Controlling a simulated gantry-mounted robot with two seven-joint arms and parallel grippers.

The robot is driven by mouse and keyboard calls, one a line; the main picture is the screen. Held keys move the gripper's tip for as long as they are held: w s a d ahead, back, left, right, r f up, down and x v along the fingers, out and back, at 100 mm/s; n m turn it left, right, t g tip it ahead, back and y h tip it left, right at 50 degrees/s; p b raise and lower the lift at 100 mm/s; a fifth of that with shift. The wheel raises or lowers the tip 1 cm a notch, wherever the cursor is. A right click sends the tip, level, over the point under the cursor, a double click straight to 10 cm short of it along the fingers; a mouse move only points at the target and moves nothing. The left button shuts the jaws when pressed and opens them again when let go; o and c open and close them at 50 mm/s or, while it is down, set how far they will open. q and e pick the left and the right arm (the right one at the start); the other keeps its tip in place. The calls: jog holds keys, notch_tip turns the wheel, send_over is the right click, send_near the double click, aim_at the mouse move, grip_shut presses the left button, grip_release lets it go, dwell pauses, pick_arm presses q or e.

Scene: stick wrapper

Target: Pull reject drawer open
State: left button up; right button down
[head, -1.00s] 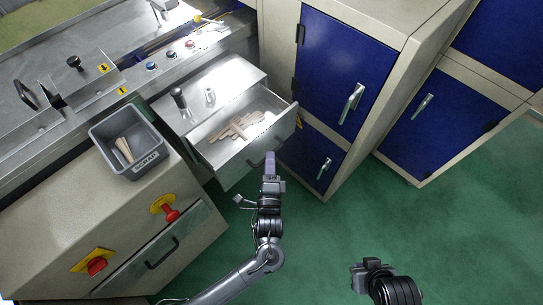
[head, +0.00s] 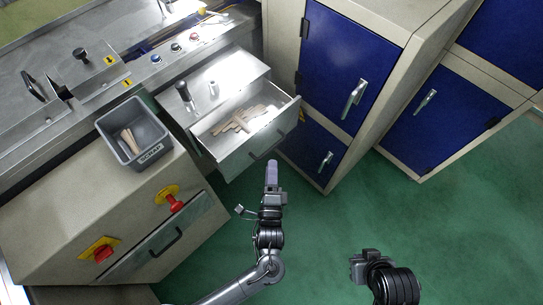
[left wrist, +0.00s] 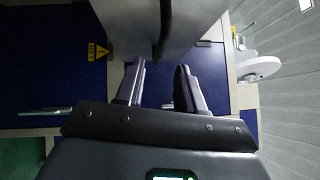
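A metal drawer (head: 228,158) stands pulled out of the machine, with several wooden sticks (head: 240,120) lying inside. I take it as the reject drawer; I can read no label on it. Its dark bar handle (head: 266,150) is on the front face, and also shows in the left wrist view (left wrist: 164,28). My left gripper (head: 272,166) is just in front of the drawer front, apart from the handle. In the left wrist view its two fingers (left wrist: 159,84) are spread with nothing between them. My right gripper (head: 366,262) hangs over the floor at lower right; its fingers are unclear.
A grey scrap bin (head: 132,134) with sticks stands left of the drawer. Below it is a closed drawer (head: 185,238) with red knobs (head: 175,204) nearby. A blue-doored cabinet (head: 345,70) stands close on the drawer's right. The green floor (head: 330,235) is clear.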

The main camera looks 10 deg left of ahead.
pick_arm(q)
jog(key=s, duration=0.3)
jog(key=s+p, duration=0.1)
jog(key=s, duration=0.1)
jog(key=shift+s+d+f, duration=0.2)
jog(key=shift+d+f, duration=0.1)
jog(key=shift+f, duration=0.05)
